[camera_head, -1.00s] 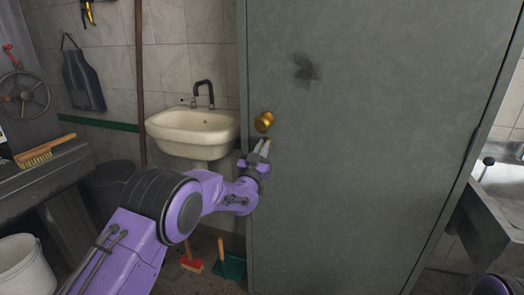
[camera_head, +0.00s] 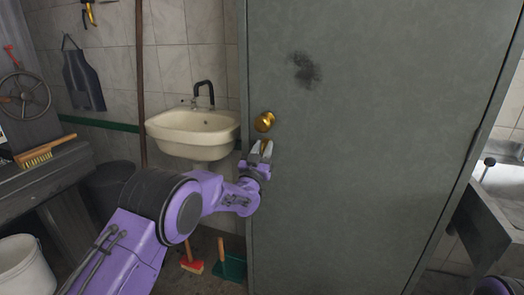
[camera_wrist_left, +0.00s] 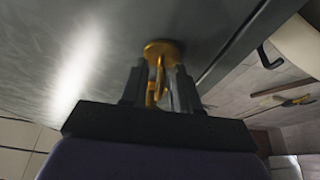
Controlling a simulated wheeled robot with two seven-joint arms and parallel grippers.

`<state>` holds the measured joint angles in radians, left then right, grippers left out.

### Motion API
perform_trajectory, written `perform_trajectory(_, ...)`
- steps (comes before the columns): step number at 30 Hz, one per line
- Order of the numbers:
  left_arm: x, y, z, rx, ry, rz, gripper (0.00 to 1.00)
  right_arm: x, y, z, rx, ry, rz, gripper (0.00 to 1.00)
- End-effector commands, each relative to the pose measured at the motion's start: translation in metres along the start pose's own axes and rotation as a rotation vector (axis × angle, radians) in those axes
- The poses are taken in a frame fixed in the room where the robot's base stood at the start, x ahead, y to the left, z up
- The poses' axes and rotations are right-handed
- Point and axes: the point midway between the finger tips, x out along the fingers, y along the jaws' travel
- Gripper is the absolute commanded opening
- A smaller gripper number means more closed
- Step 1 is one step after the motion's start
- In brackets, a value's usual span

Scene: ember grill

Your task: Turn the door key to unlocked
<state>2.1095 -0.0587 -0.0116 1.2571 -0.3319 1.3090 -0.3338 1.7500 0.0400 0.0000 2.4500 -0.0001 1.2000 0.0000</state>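A grey door (camera_head: 370,150) fills the middle and right of the head view. A round brass knob (camera_head: 264,121) sits near its left edge. The brass door key (camera_wrist_left: 156,85) stands out from a round brass lock plate (camera_wrist_left: 163,50) in the left wrist view. In the head view only a bit of brass shows between my fingertips, just below the knob. My left gripper (camera_head: 262,150) is at the key, with one finger on each side of it. The fingers look apart, with gaps beside the key (camera_wrist_left: 160,90). My right gripper is out of view.
A cream washbasin (camera_head: 192,130) with a dark tap is left of the door. A red brush (camera_head: 192,263) and a green dustpan (camera_head: 231,267) are on the floor below. A bench with a brush (camera_head: 44,150) and a white bucket (camera_head: 24,266) are at far left.

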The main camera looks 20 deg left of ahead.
Motion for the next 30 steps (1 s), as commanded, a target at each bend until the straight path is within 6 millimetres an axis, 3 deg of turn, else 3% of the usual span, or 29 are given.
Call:
perform_trajectory(5,-0.018,0.001,0.001,0.002,-0.002,0.003,0.3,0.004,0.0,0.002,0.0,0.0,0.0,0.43)
perform_trajectory(12,-0.075,0.001,0.003,0.002,-0.003,0.003,0.3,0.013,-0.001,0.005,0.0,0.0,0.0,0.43)
perform_trajectory(16,-0.096,0.001,0.002,0.001,-0.003,0.001,0.3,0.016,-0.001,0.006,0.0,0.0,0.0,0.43)
perform_trajectory(30,-0.105,0.0,0.0,0.0,0.0,0.0,0.3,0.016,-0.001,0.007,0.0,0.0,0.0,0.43)
